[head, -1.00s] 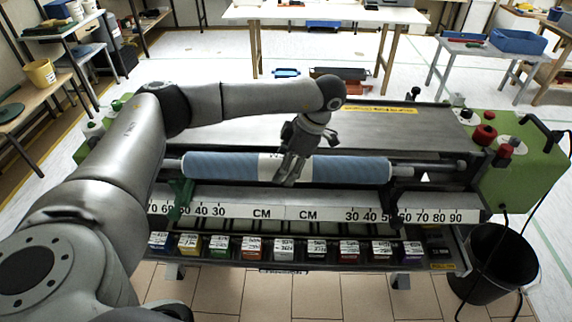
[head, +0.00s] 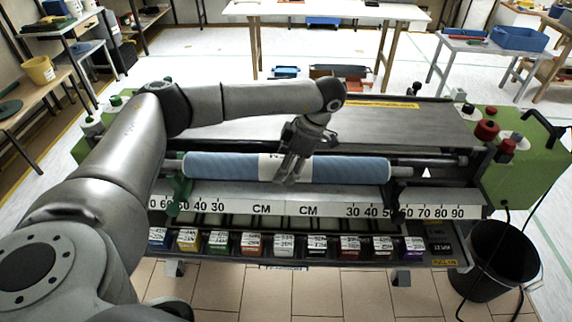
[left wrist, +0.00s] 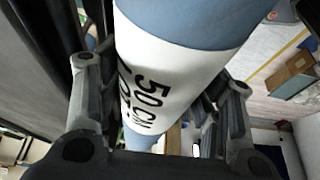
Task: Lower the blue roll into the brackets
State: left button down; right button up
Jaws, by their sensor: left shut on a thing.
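The blue roll (head: 225,166) lies level across the front of the pasting machine, with a white label band around its middle. My left gripper (head: 289,172) comes down from above and is shut on the roll at the white band. In the left wrist view the white band (left wrist: 160,75) with "50 CM" passes between the two fingers (left wrist: 160,110). The green left bracket (head: 180,190) is at the roll's left end and the black right bracket (head: 397,190) at its right end. I cannot tell whether the roll's ends touch the brackets. My right gripper is not in view.
A numbered white ruler strip (head: 235,207) runs along the machine's front, above a tray (head: 440,246) with several coloured boxes. A green side housing (head: 535,170) with red knobs stands at right. A black bin (head: 500,275) stands on the floor below it.

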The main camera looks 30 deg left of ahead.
pick_arm(q)
jog(key=shift+f+b, duration=1.1)
jog(key=shift+f, duration=0.6)
jog(key=shift+c, duration=1.7)
grip_release()
jog(key=shift+f, duration=0.1)
jog(key=v, duration=1.2)
